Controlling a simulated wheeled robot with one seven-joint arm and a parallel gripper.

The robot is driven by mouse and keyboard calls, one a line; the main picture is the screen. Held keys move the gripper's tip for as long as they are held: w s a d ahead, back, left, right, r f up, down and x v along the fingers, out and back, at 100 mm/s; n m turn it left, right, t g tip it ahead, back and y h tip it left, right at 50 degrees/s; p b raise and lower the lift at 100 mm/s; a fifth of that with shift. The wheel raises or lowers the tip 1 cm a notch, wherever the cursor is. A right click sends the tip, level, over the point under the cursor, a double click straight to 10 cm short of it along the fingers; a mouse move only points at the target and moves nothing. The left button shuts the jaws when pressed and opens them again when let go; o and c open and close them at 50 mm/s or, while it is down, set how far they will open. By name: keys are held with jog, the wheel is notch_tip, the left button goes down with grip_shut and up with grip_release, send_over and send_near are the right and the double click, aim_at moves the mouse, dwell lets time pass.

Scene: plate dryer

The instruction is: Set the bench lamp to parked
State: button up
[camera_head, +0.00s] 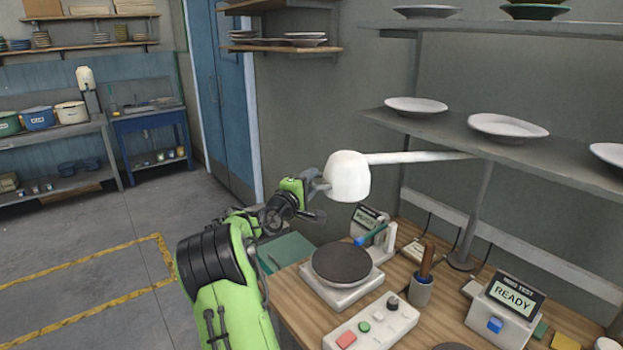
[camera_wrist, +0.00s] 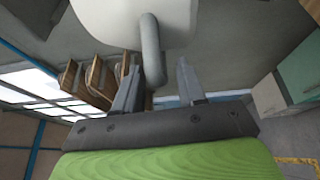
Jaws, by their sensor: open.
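The bench lamp has a white head (camera_head: 347,178) on a pale horizontal arm (camera_head: 415,157), which runs right to an upright grey post (camera_head: 478,205) at the back of the bench. The head hangs over the bench's left part, above a round dark plate stand. My gripper (camera_head: 319,188) is at the left side of the lamp head. In the wrist view, a grey curved handle (camera_wrist: 152,50) comes down from the white lamp head (camera_wrist: 120,20). My open gripper (camera_wrist: 156,76) has one finger on each side of this handle. Contact cannot be told.
The wooden bench (camera_head: 300,305) holds the round stand (camera_head: 341,265), a button box (camera_head: 370,325), a brush cup (camera_head: 421,290) and a READY display (camera_head: 508,300). Shelves with white plates (camera_head: 415,106) are at right, near the lamp arm. Open floor (camera_head: 110,235) is at left.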

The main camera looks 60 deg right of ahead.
jog(key=shift+d, duration=0.55)
jog(key=shift+a, duration=0.1)
grip_shut()
